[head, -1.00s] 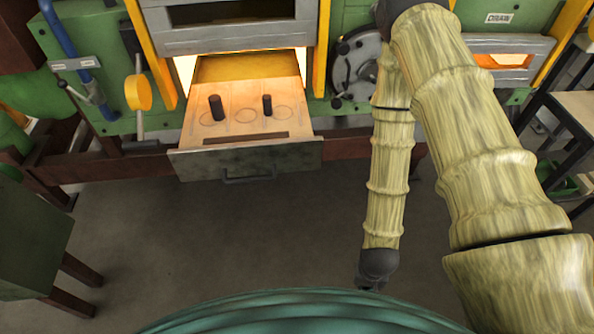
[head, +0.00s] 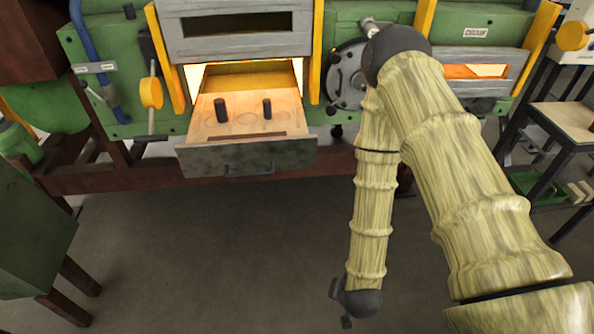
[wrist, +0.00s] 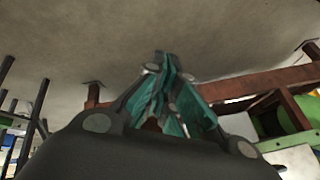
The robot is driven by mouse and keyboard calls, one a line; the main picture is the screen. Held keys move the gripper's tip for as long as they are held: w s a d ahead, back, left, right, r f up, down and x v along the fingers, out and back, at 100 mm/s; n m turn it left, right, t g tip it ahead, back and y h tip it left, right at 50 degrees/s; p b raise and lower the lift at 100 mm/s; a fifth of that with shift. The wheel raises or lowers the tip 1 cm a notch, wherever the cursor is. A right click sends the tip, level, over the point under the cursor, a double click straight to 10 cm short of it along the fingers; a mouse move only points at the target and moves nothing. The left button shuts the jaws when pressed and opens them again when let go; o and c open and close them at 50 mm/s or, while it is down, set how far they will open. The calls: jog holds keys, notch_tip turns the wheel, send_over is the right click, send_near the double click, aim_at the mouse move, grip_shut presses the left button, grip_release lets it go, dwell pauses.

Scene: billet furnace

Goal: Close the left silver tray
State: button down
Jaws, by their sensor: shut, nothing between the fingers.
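The left silver tray (head: 245,157) is a drawer with a grey metal front and a dark bar handle (head: 249,170). It is pulled out of the green furnace's left opening. Its wooden bed (head: 243,118) carries two dark upright cylinders (head: 221,109) and a dark flat strip along the front. My gripper shows in the wrist view (wrist: 165,60) with its teal fingers together and nothing between them. The fingers are mostly hidden there.
A grey raised door (head: 240,45) is above the tray, between yellow posts. A second glowing opening (head: 475,72) is at right. A dark green box on legs (head: 30,235) stands at the left. A stand (head: 565,120) is at the far right. The floor (head: 210,250) before the tray is clear.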

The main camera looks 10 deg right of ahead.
jog(key=w+a+r+m+t+b, duration=0.2)
jog(key=w+a+r+m+t, duration=0.1)
jog(key=w, duration=0.3)
jog(key=w+a+r+m+t+b, duration=0.2)
jog(key=w+r+t, duration=0.1)
jog(key=w, duration=0.4)
jog(key=m+t+b, duration=0.3)
jog(key=m+t, duration=0.3)
jog(key=m, duration=0.2)
send_near(291, 155)
jog(key=shift+h, duration=0.3)
jog(key=w+p, duration=0.2)
jog(key=w, duration=0.1)
jog(key=w+p, duration=0.2)
jog(key=w, duration=0.1)
jog(key=shift+w+a, duration=0.2)
jog(key=shift+a, duration=0.05)
jog(key=shift+w, duration=0.35)
